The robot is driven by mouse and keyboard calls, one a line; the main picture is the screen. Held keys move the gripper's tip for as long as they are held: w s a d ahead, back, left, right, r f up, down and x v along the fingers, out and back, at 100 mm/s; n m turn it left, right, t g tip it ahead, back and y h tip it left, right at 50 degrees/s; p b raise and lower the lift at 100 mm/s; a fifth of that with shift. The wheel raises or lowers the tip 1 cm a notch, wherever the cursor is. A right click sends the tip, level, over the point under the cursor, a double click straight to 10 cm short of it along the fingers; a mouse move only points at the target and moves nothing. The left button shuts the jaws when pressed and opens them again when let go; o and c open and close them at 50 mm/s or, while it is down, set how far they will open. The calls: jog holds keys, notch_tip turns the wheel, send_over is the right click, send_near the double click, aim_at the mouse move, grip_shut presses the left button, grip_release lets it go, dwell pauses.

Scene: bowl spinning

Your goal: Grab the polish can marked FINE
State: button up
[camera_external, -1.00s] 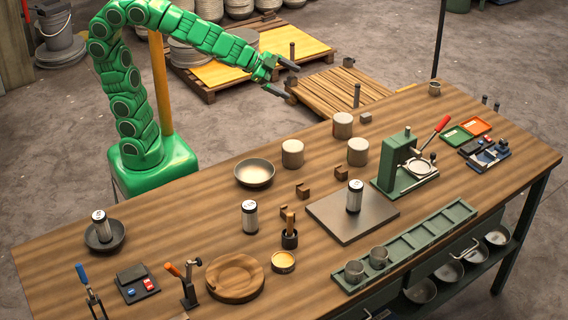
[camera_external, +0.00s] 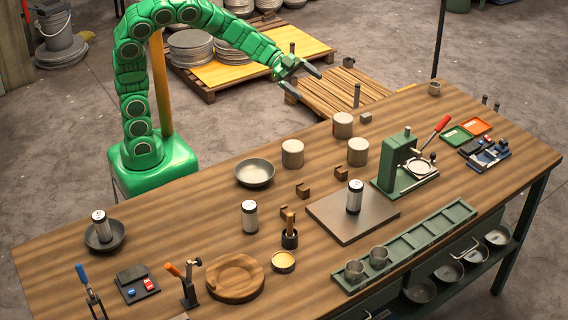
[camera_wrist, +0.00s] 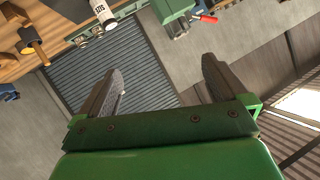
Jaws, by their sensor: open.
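Three similar cans with pale labels and black bands show in the external view. One can (camera_external: 100,226) stands in a dark bowl (camera_external: 117,241) at the left. One can (camera_external: 250,217) stands on bare wood at the middle. One can (camera_external: 355,196) stands on a grey plate (camera_external: 326,222) near the green press. The label lettering is too small to read, so I cannot tell which is FINE. My gripper (camera_external: 305,83) is open and empty, raised beyond the table's far edge. In the wrist view its fingers (camera_wrist: 161,82) are spread, with a can (camera_wrist: 103,13) at the top edge, its marking unclear.
A green press (camera_external: 395,165) with a red handle stands right of the plate. Pale cylinders (camera_external: 293,154), a shallow bowl (camera_external: 255,173) and small brown blocks lie between the far edge and the cans. A green rack (camera_external: 415,238) runs along the near right side.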

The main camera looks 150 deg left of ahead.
aim_at(288, 142)
jog(key=shift+s+d+f+t+h, duration=0.5)
jog(key=shift+s+d+f+h, duration=1.8)
jog(key=shift+s, duration=1.4)
jog(key=f, duration=1.7)
jog(key=shift+w+a+f, duration=0.1)
jog(key=shift+a+f, duration=0.2)
jog(key=shift+x, duration=1.45)
jog(key=shift+d+x, duration=0.15)
jog(key=shift+x, duration=0.6)
jog(key=shift+d+x, duration=0.15)
jog(key=shift+x, duration=1.55)
jog(key=shift+c, duration=0.2)
jog(key=c, duration=0.9)
jog(key=shift+c, duration=0.4)
